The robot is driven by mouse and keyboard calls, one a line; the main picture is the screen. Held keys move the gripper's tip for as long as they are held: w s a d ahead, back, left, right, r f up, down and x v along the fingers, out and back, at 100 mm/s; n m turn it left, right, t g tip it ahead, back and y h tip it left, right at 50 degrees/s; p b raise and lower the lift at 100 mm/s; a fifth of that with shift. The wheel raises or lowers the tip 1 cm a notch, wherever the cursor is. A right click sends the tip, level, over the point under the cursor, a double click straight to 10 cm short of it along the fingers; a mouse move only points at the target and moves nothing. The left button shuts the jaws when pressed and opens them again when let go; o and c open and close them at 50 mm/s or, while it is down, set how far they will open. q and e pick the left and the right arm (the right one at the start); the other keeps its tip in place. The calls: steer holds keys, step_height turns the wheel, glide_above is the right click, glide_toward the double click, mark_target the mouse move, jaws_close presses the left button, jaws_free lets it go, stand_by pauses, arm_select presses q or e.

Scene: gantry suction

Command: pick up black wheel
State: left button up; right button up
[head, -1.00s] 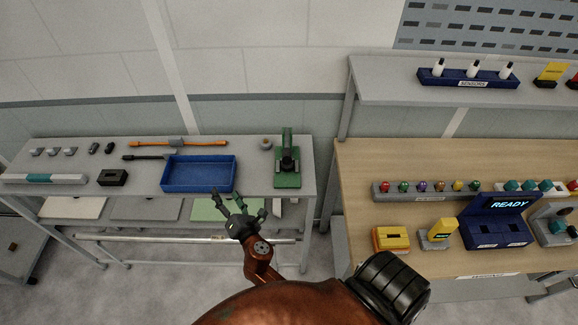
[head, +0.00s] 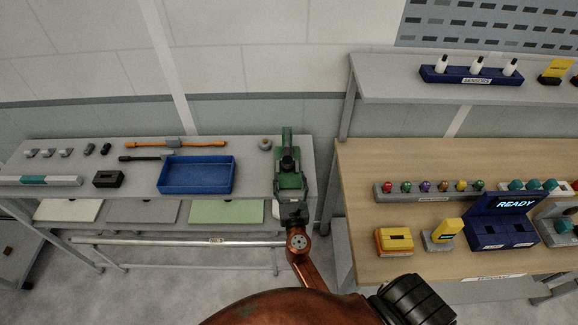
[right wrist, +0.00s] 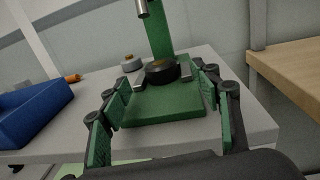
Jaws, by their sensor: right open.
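The black wheel (right wrist: 162,71) has a tan hub and sits on a green stand (right wrist: 163,104) at the right end of the grey bench. In the head view the wheel (head: 288,164) is a dark shape below the stand's green post. My right gripper (head: 291,184) is open and in front of the stand. In the right wrist view its fingers (right wrist: 164,98) spread to either side of the green base, with the wheel beyond and between them, apart from the fingers. My left gripper is not in view.
A blue tray (head: 197,190) stands farther left on the bench (head: 255,180). The green post (right wrist: 160,35) with a metal rod rises behind the wheel. A wooden table (head: 350,200) stands at the right.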

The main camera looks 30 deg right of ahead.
mark_target(288, 169)
steer(key=x, duration=0.5)
steer(key=shift+w+f+b, duration=0.15)
steer(key=shift+f+b, duration=0.05)
steer(key=shift+b, duration=0.15)
steer(key=shift+c, duration=0.4)
steer(key=c, duration=1.2)
steer(key=shift+r, duration=0.1)
